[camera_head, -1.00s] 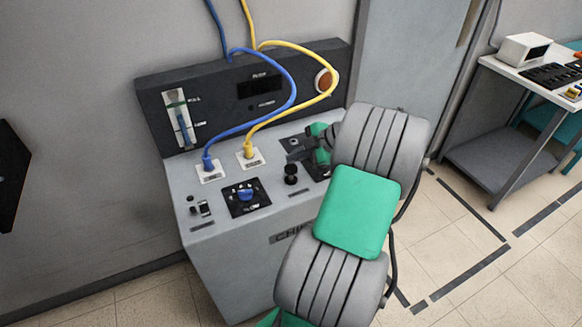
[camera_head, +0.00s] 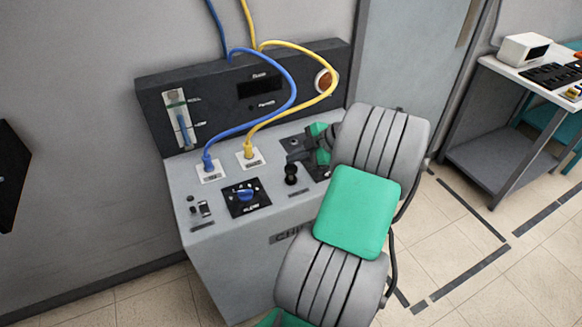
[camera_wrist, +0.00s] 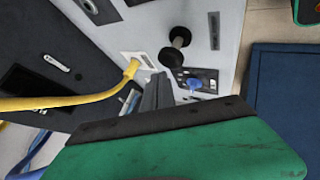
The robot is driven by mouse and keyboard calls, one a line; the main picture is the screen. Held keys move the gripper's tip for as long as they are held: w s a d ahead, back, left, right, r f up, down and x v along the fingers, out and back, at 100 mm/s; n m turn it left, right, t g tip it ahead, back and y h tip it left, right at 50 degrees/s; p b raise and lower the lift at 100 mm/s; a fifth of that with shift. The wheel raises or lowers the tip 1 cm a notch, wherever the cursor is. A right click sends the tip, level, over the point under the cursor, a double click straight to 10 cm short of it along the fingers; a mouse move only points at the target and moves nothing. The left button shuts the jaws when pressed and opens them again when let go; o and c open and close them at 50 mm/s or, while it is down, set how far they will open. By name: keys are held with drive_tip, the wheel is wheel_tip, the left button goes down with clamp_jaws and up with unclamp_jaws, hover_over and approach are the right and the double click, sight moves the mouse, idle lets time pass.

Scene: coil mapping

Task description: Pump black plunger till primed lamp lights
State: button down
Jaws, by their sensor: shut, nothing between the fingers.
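The black plunger (camera_head: 291,174) stands on the top of the grey console, right of the blue dial. In the wrist view the plunger (camera_wrist: 176,48) shows two black round ends with a bare grey shaft between them. My gripper (camera_head: 293,157) is just behind the plunger's knob in the head view. In the wrist view my gripper (camera_wrist: 157,90) is shut, empty and beside the plunger, with a visible gap. A small dark dot on the back panel (camera_head: 218,85) sits by a label too small to read surely; I see no light there.
A yellow hose (camera_head: 285,112) and a blue hose (camera_head: 270,118) arch over the console into two white sockets. A blue dial (camera_head: 245,196) is left of the plunger. An orange round part (camera_head: 325,81) is on the panel. A side table (camera_head: 515,68) stands at right.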

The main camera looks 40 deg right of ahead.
sight(292, 168)
idle(0.3)
drive_tip(key=shift+f+b, duration=0.45)
drive_tip(key=shift+b, duration=0.25)
drive_tip(key=shift+f+b, duration=1.5)
drive_tip(key=shift+b, duration=0.15)
idle(1.1)
idle(0.3)
drive_tip(key=shift+r+p, duration=0.85)
drive_tip(key=shift+r, duration=1.1)
drive_tip(key=shift+r+p, duration=1.5)
drive_tip(key=shift+r, duration=1.05)
